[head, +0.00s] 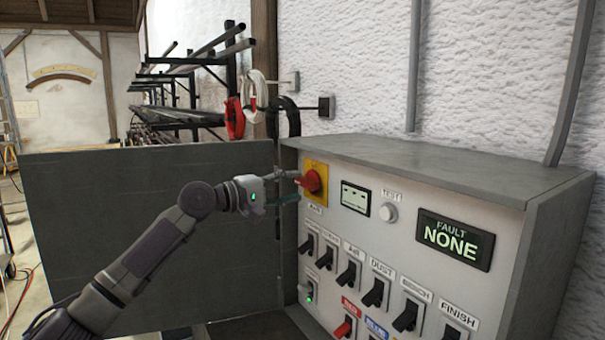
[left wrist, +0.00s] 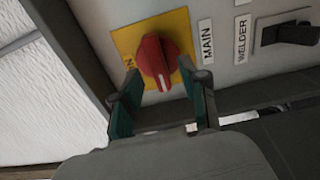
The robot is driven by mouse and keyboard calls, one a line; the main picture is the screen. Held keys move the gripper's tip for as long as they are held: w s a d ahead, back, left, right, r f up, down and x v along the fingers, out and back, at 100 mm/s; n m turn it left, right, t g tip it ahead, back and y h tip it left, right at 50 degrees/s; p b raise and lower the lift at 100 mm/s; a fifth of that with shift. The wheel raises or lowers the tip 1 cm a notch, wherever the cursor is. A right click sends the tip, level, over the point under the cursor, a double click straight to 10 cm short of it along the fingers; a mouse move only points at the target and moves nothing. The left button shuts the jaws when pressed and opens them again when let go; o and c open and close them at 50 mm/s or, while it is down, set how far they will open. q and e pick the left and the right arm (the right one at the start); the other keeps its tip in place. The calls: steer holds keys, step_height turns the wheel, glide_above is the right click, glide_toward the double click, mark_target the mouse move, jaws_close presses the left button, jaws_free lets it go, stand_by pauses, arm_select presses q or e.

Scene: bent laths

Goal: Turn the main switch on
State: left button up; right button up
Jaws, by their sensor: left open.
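The main switch is a red rotary knob (head: 312,181) on a yellow plate (head: 322,169) at the panel's upper left. In the left wrist view the knob (left wrist: 155,60) has a white mark pointing to the picture's bottom, and a label ending in "N" shows at the plate's left edge. The MAIN label (left wrist: 207,41) is right of the plate. My left gripper (head: 291,184) is open at the knob. In the left wrist view its fingertips (left wrist: 158,80) stand on either side of the knob; I cannot tell whether they touch it. My right gripper is not in view.
The grey cabinet's panel carries several black toggle switches (head: 347,273), a red one (head: 343,327), a TEST button (head: 388,212), a small meter (head: 355,198) and a display (head: 455,239) reading FAULT NONE. A grey door (head: 150,195) stands open at left, behind my arm.

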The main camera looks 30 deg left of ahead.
mark_target(302, 184)
arm_select(q)
steer(key=shift+p+x, duration=0.35)
steer(key=shift+x, duration=0.75)
steer(key=shift+w+d+r, duration=0.2)
steer(key=shift+w+d+f, duration=0.1)
steer(key=shift+w, duration=0.05)
steer(key=c, duration=0.5)
jaws_close()
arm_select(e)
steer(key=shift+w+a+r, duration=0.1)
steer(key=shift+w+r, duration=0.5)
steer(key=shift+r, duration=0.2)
